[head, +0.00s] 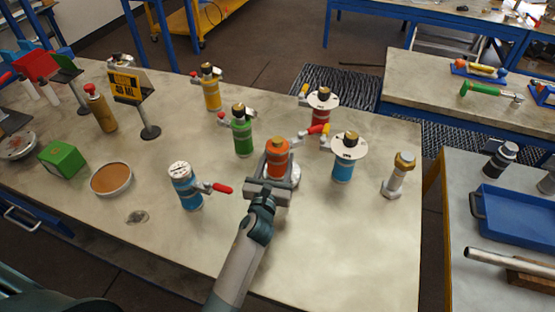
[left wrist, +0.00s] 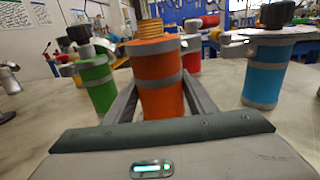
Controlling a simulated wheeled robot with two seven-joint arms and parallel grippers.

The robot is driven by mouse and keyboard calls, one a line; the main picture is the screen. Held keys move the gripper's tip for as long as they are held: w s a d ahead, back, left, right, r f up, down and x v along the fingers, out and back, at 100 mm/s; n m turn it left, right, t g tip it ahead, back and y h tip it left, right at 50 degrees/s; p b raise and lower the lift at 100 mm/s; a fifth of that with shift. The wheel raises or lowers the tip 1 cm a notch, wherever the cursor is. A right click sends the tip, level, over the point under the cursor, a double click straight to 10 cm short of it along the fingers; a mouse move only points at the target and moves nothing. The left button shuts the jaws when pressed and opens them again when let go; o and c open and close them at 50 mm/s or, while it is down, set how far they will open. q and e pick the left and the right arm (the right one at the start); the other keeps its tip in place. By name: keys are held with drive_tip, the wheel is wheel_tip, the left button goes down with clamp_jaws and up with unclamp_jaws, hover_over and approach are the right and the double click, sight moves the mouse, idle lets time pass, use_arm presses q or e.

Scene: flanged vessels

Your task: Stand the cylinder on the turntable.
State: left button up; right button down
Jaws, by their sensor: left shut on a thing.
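An orange cylinder (head: 277,155) with a brass threaded top stands upright between the fingers of my left gripper (head: 270,184). A pale round edge (head: 295,174) shows just behind the gripper. A round brown disc with a pale rim (head: 111,179), possibly the turntable, lies empty at the left. My right gripper is out of view.
Close around stand a green vessel (head: 242,137), a blue vessel with a red-handled valve (head: 186,190), a blue flanged vessel (head: 343,168), a red flanged vessel (head: 320,116) and a large bolt (head: 397,178). A green box (head: 62,160) sits beside the disc.

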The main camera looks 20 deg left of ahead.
sight(275, 169)
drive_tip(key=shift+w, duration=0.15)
use_arm(q)
drive_tip(key=o, duration=1.6)
drive_tip(key=shift+c, duration=0.2)
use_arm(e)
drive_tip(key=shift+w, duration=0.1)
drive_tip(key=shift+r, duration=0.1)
use_arm(q)
drive_tip(key=shift+s, duration=0.1)
drive_tip(key=s, duration=0.5)
drive_tip(key=shift+d+b, duration=0.2)
drive_tip(key=shift+b, duration=0.2)
drive_tip(key=s, duration=0.4)
drive_tip(key=s+b, duration=0.1)
drive_tip(key=s, duration=0.1)
drive_tip(key=shift+d, duration=0.25)
drive_tip(key=shift+s+r, duration=0.1)
drive_tip(key=shift+s, duration=0.35)
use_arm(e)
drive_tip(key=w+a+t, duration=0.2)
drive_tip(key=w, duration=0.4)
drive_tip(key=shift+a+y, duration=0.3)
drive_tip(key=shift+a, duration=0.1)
